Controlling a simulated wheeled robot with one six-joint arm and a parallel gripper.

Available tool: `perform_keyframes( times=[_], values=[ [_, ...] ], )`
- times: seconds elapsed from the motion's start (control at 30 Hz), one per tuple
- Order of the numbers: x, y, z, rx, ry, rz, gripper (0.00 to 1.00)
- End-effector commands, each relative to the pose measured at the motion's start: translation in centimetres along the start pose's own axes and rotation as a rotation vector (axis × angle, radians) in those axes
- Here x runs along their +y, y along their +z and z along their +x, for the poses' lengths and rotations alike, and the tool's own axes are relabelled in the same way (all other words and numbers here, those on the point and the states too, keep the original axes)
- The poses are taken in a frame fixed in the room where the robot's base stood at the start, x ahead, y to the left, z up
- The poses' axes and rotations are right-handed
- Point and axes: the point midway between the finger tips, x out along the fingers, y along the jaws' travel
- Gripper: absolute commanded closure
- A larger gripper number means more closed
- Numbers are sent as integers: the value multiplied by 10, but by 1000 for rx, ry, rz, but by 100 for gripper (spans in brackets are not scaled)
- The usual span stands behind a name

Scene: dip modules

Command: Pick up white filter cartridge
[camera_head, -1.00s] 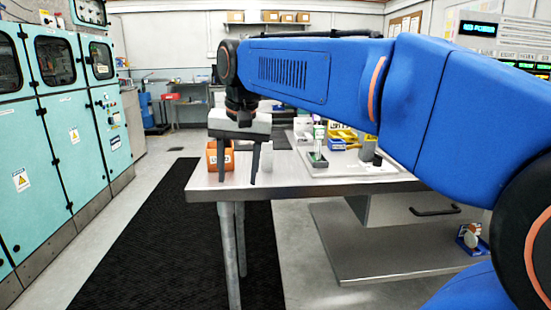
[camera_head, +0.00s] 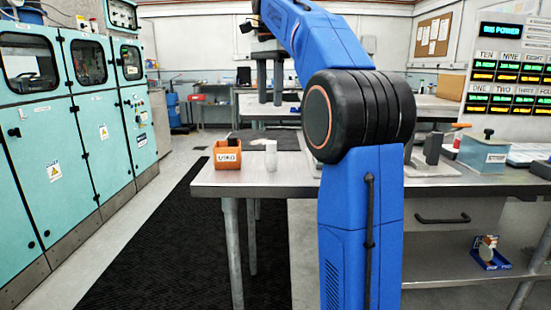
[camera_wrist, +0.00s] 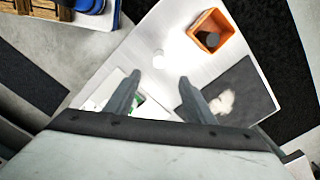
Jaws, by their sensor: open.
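The white filter cartridge (camera_head: 271,155) looks like a small white cylinder standing upright near the front left of the metal table (camera_head: 290,186). It stands just right of an orange bin (camera_head: 227,155) marked "USED". In the wrist view the white cylinder (camera_wrist: 159,58) shows end-on, a little beyond the fingertips. My gripper (camera_head: 270,101) is raised well above the table, fingers pointing down, apart and empty. In the wrist view my gripper (camera_wrist: 160,79) shows both fingers spread with nothing between them.
The orange bin (camera_wrist: 203,37) holds a dark cylinder. A dark mat (camera_wrist: 245,92) with a blurred whitish patch lies on the table. A teal box (camera_head: 484,155) stands at the right. Teal cabinets (camera_head: 60,150) line the left. Bare table surrounds the cylinder.

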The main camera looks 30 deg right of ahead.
Motion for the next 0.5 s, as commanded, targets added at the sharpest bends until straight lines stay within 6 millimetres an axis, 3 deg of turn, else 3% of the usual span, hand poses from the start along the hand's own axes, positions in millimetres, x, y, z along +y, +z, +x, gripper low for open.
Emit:
perform_keyframes(
  times=[0.17,0.5],
  values=[
    [0,0,14,-1,3,5,51],
    [1,0,72,-1,3,3,51]
  ],
)
